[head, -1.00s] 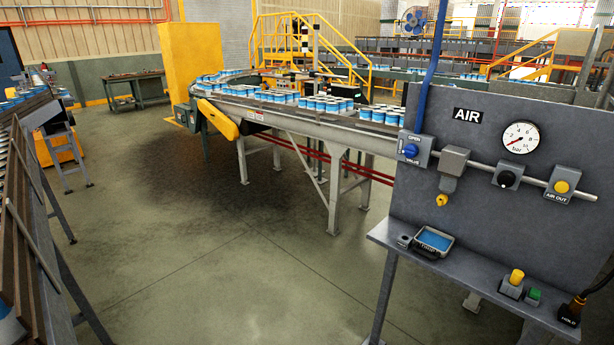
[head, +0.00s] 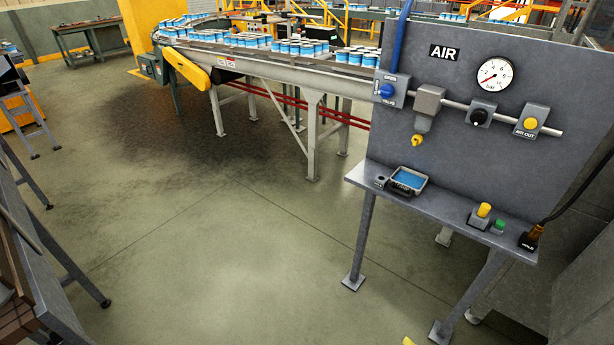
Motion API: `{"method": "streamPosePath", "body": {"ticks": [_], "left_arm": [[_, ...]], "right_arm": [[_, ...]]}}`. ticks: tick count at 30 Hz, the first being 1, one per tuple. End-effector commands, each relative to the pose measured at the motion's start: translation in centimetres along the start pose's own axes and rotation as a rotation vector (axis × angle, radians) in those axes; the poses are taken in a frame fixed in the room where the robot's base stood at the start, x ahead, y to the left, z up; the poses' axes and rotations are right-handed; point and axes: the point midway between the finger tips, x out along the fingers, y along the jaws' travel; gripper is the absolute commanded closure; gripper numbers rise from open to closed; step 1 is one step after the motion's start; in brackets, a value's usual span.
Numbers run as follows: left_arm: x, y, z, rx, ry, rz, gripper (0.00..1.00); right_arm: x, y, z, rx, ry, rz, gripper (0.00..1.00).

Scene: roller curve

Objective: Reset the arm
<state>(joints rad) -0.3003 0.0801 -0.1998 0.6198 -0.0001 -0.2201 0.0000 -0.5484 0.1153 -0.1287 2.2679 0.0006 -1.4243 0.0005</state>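Neither of my grippers shows in the head view. A grey air panel marked AIR (head: 490,110) stands at the right. It carries a blue valve knob (head: 387,90), a round pressure gauge (head: 495,74) with its needle at the lower left, a black knob (head: 478,116) and a yellow AIR OUT button (head: 530,123). On the shelf (head: 450,215) below are a small tray with a blue inside (head: 408,180), a yellow button (head: 484,210), a green button (head: 498,226) and a plug-like part marked HOLD (head: 531,238).
A curved roller conveyor (head: 300,72) with blue and white cans (head: 302,48) runs behind the panel. A yellow arm-like part (head: 186,67) sits on its side. Another conveyor frame (head: 40,260) stands at the left edge. The floor (head: 220,230) between them is clear.

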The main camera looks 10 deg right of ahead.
Motion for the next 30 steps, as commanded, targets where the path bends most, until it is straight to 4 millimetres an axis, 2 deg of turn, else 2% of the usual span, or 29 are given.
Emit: {"method": "streamPosePath", "body": {"ticks": [5, 10, 14, 21, 25, 30], "left_arm": [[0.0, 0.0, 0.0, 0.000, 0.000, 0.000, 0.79], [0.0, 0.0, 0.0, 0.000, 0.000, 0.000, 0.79], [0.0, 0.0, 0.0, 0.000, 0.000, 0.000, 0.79], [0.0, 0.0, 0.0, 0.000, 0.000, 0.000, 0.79], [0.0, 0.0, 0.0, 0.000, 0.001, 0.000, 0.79], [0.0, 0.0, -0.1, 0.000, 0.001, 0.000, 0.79]], "right_arm": [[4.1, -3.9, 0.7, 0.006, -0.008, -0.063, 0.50], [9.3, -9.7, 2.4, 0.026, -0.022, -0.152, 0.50], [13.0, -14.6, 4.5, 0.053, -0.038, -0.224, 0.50], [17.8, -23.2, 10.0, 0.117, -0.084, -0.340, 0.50], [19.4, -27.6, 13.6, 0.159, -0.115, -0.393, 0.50], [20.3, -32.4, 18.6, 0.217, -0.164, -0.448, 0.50]]}}
